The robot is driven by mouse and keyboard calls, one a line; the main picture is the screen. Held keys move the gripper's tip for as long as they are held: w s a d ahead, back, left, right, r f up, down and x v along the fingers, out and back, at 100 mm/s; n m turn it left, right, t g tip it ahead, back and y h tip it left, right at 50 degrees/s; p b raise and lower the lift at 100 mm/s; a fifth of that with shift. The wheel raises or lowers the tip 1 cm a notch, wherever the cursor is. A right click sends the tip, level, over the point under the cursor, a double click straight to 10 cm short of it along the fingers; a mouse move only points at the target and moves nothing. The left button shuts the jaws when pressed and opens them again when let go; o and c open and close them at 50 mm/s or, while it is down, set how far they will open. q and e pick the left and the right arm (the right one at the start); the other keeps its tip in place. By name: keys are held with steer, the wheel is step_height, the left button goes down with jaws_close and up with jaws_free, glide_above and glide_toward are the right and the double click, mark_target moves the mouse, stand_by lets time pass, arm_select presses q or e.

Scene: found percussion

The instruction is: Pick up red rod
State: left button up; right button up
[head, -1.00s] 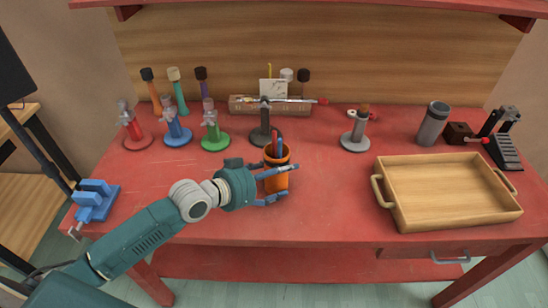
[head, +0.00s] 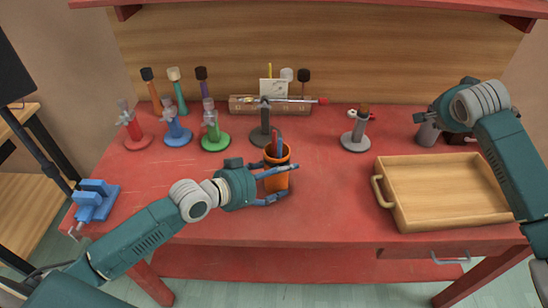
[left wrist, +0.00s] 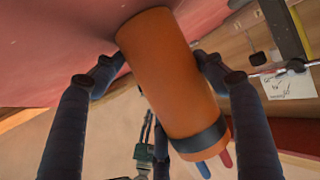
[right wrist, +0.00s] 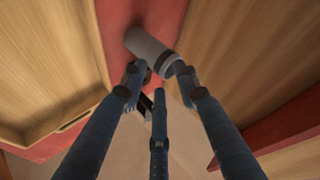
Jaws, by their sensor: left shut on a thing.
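A red rod (head: 279,140) stands in an orange cup (head: 277,178) near the middle of the table, beside a blue rod (head: 273,150). In the left wrist view, the red rod's tip (left wrist: 227,158) and the blue rod's tip (left wrist: 204,169) stick out past the cup's dark rim. My left gripper (head: 284,183) is shut on the orange cup, with fingers on both sides of it. My right gripper (head: 433,121) is at the back right by a grey cylinder (head: 427,136). In the right wrist view, its fingers are spread near the cylinder (right wrist: 152,48); contact is unclear.
A wooden tray (head: 380,192) lies at the right, beneath my right forearm. Coloured stands, including a green one (head: 214,138), fill the back left. A grey stand (head: 356,140) is right of centre. A blue vise (head: 95,200) sits on the left edge.

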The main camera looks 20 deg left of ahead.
steer(key=s+a+r+n+g+y, duration=0.1)
steer(key=s+a+r+n+y, duration=0.15)
steer(key=a, duration=1.35)
steer(key=n+g+h, duration=0.2)
steer(key=n+g, duration=0.1)
steer(key=n, duration=0.1)
glide_toward(274, 132)
steer(key=x, duration=0.8)
steer(key=shift+w+f, duration=0.1)
steer(key=shift+f, duration=0.15)
jaws_close()
